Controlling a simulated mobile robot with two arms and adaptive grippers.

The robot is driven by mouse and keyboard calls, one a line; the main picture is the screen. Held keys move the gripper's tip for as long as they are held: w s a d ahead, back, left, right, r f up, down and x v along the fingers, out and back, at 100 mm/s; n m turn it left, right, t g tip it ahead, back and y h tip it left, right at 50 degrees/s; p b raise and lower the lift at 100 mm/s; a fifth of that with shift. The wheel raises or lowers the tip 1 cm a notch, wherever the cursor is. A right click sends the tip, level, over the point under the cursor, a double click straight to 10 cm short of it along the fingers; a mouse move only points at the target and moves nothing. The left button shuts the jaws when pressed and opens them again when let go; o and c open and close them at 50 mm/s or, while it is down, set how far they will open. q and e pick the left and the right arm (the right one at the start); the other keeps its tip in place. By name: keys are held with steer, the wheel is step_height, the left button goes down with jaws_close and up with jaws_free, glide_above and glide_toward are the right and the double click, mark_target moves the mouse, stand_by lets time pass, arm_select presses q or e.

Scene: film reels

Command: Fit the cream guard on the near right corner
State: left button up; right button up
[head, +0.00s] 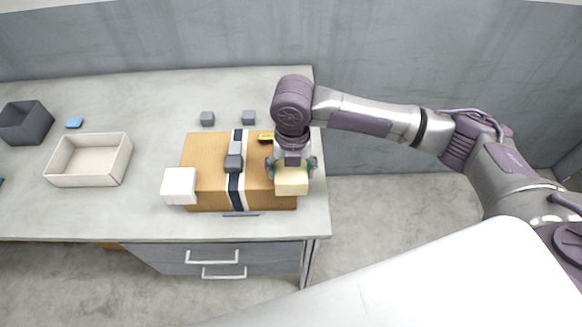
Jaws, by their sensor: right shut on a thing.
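The cream guard (291,182) is a pale yellow block at the right end of the brown box (215,205), slightly back from the box's near right corner. My right gripper (291,166) is above it, pointing down, shut on it with a finger on each side. I cannot tell whether the guard touches the box or hangs just above it. The wrist hides the box's far right corner. My left gripper is not in view.
A white block (179,186) sits at the box's near left corner. A dark and white strap (236,186) with a grey block (234,157) crosses the box. Two grey blocks (208,118) lie behind. A beige tray (118,158) and dark bin (38,122) stand left.

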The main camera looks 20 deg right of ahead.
mark_target(292, 170)
steer(key=shift+f, duration=0.25)
steer(key=shift+f, duration=0.35)
steer(key=o, duration=1.1)
steer(key=shift+r, duration=0.15)
steer(key=shift+r, duration=0.3)
step_height(292, 170, up, 12)
steer(key=b, duration=0.3)
steer(key=shift+r, duration=0.2)
steer(key=shift+d, duration=0.1)
